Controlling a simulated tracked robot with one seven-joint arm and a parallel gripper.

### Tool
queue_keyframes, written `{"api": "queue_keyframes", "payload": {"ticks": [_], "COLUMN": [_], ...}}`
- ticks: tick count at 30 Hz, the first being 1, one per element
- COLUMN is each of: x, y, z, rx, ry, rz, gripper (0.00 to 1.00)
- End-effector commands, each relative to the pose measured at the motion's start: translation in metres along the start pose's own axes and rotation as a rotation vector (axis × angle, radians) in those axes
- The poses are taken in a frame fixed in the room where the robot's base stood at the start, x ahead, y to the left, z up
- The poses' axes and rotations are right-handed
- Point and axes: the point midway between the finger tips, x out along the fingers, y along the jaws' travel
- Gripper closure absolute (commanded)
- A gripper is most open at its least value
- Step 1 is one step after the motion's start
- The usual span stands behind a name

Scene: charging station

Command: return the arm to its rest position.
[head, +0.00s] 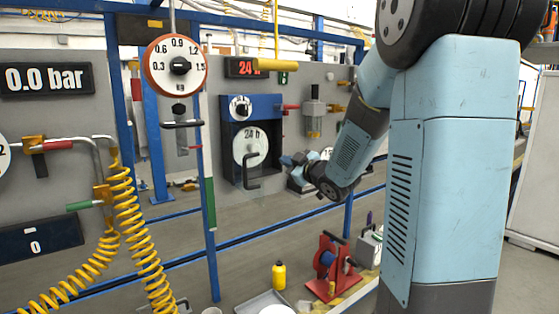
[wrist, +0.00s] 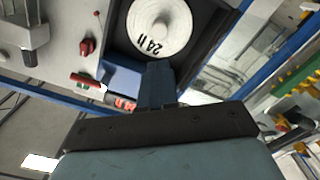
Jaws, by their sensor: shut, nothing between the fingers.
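My arm (head: 445,180), light blue with dark joints, fills the right side of the head view. It bends down and left toward the grey panel. My gripper (head: 291,160) is at its end, small and partly hidden by the wrist, just right of the blue timer box (head: 266,102). In the wrist view my gripper (wrist: 160,75) shows as dark blue fingers, shut with nothing held. Behind it is the white 24 h dial (wrist: 160,25) in its dark housing. I cannot tell the exact gap between fingers and panel.
A round hanging scale (head: 176,64) and yellow coiled hoses (head: 122,215) are at the left. A red stand (head: 327,265), a yellow bottle (head: 279,275) and a grey tray (head: 243,308) are low in front. A blue post (head: 205,190) stands left of the timer.

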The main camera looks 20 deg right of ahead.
Motion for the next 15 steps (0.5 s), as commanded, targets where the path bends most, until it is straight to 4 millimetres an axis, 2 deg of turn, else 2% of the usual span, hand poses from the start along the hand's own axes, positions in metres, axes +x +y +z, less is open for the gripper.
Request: {"api": "queue_keyframes", "payload": {"ticks": [3, 10, 15], "x": [-0.008, -0.012, -0.024], "y": [0.0, 0.0, 0.002], "z": [0.0, -0.002, -0.01], "rx": [-0.001, -0.001, 0.015], "ry": [0.0, -0.024, -0.16], "rz": [0.0, 0.007, 0.045], "gripper": [1.0, 1.0, 1.0]}}
